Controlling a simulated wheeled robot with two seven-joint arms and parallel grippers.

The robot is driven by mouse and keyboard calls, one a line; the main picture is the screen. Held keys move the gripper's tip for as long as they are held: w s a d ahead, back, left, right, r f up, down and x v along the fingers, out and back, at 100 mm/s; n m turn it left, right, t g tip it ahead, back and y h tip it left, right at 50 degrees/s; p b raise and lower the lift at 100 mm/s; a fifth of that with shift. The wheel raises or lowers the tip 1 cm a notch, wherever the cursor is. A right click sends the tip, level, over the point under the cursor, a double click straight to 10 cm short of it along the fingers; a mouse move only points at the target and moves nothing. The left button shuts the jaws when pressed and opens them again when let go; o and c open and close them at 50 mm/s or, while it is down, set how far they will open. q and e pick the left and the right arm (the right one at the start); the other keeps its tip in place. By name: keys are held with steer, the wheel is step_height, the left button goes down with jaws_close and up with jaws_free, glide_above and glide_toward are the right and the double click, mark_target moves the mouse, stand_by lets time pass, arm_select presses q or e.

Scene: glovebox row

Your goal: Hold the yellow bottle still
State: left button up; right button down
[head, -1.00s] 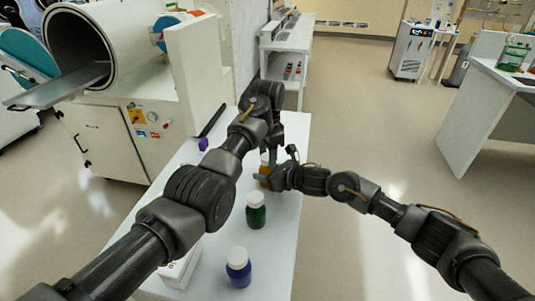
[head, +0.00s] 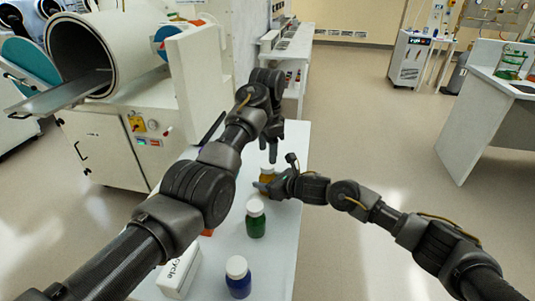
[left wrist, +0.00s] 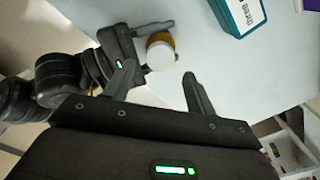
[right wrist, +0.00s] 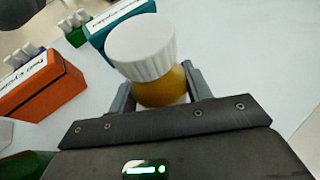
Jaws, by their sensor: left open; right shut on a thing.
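The yellow bottle (head: 267,178) with a white cap stands on the white table, beyond the green bottle. My right gripper (head: 270,189) is shut around its body. The right wrist view shows the amber body (right wrist: 160,92) between the two fingers, under the ribbed white cap. My left gripper (head: 272,146) is open and empty just above and beyond the bottle, pointing down. In the left wrist view the white cap (left wrist: 160,54) lies ahead of the open left fingers (left wrist: 158,82), not touching them.
A green bottle (head: 255,222), a blue bottle (head: 238,280) and a white box (head: 180,272) stand on the near table. An orange box (right wrist: 40,85) and a teal box (left wrist: 240,14) are near the bottle. A large white cylinder machine (head: 90,60) stands at left.

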mark_target(268, 165)
arm_select(q)
step_height(268, 165, up, 3)
steer(key=m, duration=0.2)
steer(key=shift+m, duration=0.3)
steer(key=shift+f, duration=4.1)
steer(key=shift+c, duration=0.4)
steer(key=c, duration=0.9)
steer(key=n, duration=0.3)
steer(key=shift+c, duration=0.2)
steer(key=o, duration=1.1)
